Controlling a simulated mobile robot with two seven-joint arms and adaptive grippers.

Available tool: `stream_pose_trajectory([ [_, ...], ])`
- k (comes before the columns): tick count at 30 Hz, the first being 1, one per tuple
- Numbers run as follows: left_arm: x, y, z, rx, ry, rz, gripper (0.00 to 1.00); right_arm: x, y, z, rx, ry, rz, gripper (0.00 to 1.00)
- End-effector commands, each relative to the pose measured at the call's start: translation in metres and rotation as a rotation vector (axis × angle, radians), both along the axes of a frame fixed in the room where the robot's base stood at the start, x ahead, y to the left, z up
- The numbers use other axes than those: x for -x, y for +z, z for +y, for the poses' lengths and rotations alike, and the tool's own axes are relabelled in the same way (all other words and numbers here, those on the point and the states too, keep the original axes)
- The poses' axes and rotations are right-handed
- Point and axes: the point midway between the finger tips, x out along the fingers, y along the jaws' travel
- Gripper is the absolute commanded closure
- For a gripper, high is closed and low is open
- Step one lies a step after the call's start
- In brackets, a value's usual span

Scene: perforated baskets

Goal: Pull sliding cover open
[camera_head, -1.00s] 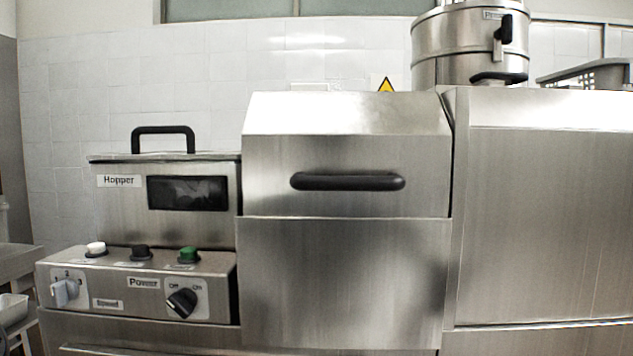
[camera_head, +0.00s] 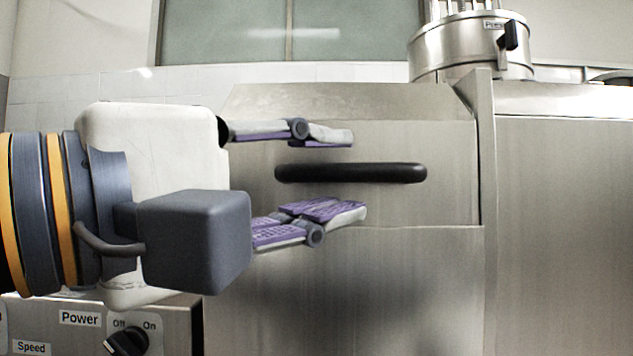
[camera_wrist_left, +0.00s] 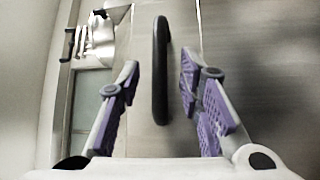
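The sliding cover (camera_head: 450,150) is a brushed steel panel on the front of the machine, with a black horizontal bar handle (camera_head: 395,173). My left gripper (camera_head: 358,174) is open, with one finger above the handle and one below it, seen from the left. In the left wrist view the handle (camera_wrist_left: 160,70) runs between the two spread purple-padded fingers (camera_wrist_left: 157,85), with gaps on both sides. No contact with the handle shows. My right gripper is in neither view.
A control panel with a Power knob (camera_head: 127,341) sits at the lower left, partly behind my left arm. A steel pot (camera_head: 465,50) stands on top at the back right. A flat steel housing (camera_head: 565,220) adjoins the cover on the right. The space before it looks clear.

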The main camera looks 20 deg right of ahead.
Motion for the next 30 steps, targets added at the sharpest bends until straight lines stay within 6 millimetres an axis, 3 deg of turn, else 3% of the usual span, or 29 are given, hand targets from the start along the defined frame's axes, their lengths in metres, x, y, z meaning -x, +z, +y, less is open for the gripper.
stream_pose_trajectory([
  [6,-0.014,0.004,-0.027,0.0,-0.001,0.0,0.67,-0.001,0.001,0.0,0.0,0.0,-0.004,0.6],
  [14,-0.016,0.004,-0.03,0.0,0.001,-0.001,0.67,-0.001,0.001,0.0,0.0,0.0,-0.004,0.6],
  [15,-0.016,0.004,-0.03,0.0,0.001,-0.001,0.69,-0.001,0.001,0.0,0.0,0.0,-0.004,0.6],
  [19,-0.016,0.004,-0.029,-0.001,0.001,0.0,0.99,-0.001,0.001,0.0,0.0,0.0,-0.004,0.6],
  [26,-0.017,0.004,-0.03,-0.001,0.001,0.001,1.0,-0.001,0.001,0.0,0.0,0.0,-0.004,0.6],
  [30,-0.035,0.007,-0.035,0.004,0.002,0.002,1.0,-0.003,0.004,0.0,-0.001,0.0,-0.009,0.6],
])
